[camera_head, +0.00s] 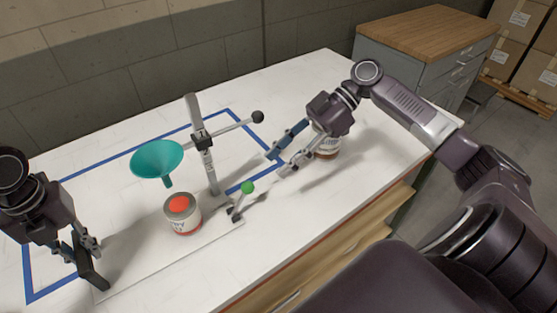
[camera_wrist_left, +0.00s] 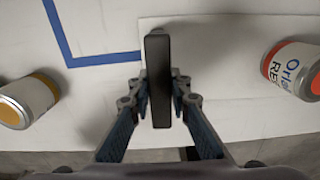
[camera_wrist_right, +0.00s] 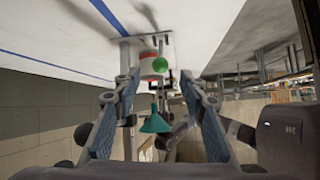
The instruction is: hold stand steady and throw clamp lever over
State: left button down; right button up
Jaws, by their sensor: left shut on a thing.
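The stand has a pale base plate (camera_head: 140,262) and a grey upright post (camera_head: 207,165) with a side arm ending in a black knob. A teal funnel (camera_head: 157,160) is at the post's left. The clamp lever with a green knob (camera_head: 248,188) stands at the plate's right end; the knob also shows in the right wrist view (camera_wrist_right: 160,65). My left gripper (camera_head: 87,258) is shut on a black upright handle (camera_wrist_left: 158,85) at the plate's left end. My right gripper (camera_head: 282,163) is open and empty, above and right of the green knob.
A can with a red-orange top (camera_head: 182,215) stands in front of the post. Another can (camera_head: 327,148) is partly hidden behind my right gripper. A yellow-banded can (camera_wrist_left: 28,100) shows in the left wrist view. Blue tape (camera_head: 120,157) marks the white table, whose far right is clear.

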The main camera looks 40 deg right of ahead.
pick_arm(q)
jog(key=c, duration=1.7)
grip_release()
notch_tip(320, 180, up, 12)
